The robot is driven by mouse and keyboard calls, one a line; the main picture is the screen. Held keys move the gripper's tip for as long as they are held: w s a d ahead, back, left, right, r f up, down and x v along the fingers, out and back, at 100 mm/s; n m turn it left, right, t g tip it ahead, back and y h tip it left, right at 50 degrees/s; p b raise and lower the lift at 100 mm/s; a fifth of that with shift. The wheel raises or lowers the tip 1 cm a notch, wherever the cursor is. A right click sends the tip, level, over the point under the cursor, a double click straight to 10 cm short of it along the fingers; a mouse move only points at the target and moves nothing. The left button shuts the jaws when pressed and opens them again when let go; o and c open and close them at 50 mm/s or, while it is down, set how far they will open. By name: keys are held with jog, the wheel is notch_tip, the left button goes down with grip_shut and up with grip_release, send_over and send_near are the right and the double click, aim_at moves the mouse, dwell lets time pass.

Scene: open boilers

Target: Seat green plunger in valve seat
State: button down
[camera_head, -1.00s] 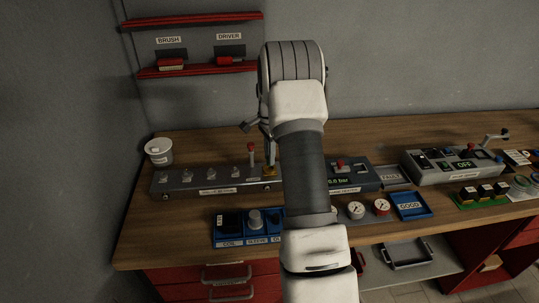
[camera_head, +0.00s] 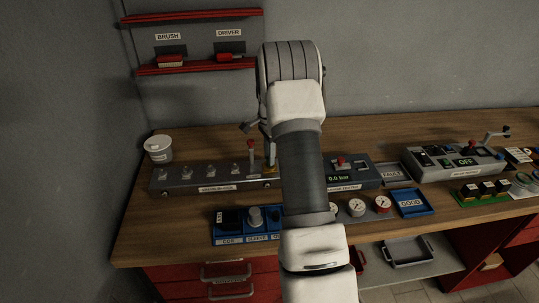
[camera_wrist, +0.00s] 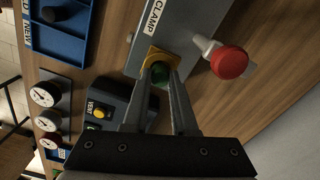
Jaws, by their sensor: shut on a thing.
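The green plunger (camera_wrist: 160,75) shows between my two fingertips in the wrist view. My gripper (camera_wrist: 161,72) is shut on it. A yellow, square-edged valve seat (camera_wrist: 150,57) surrounds the plunger's place at the end of the grey block marked CLAMP. The plunger is over or in this seat; how deep it sits cannot be told. In the head view my gripper (camera_head: 269,160) is at the right end of the long grey block (camera_head: 205,178), mostly hidden by my arm. The plunger cannot be made out there.
A red knob (camera_wrist: 229,62) stands close to the right of the seat in the wrist view. A tester box (camera_wrist: 107,108) with a yellow button is at lower left. Blue parts trays (camera_head: 247,240) lie in front of the block. A white cup (camera_head: 159,149) stands at the back left.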

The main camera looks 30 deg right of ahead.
jog(key=shift+f, duration=0.3)
jog(key=shift+f, duration=0.1)
dwell(0.3)
jog(key=shift+c, duration=1.5)
grip_release()
jog(key=shift+r+p, duration=1.9)
jog(key=shift+r, duration=1.65)
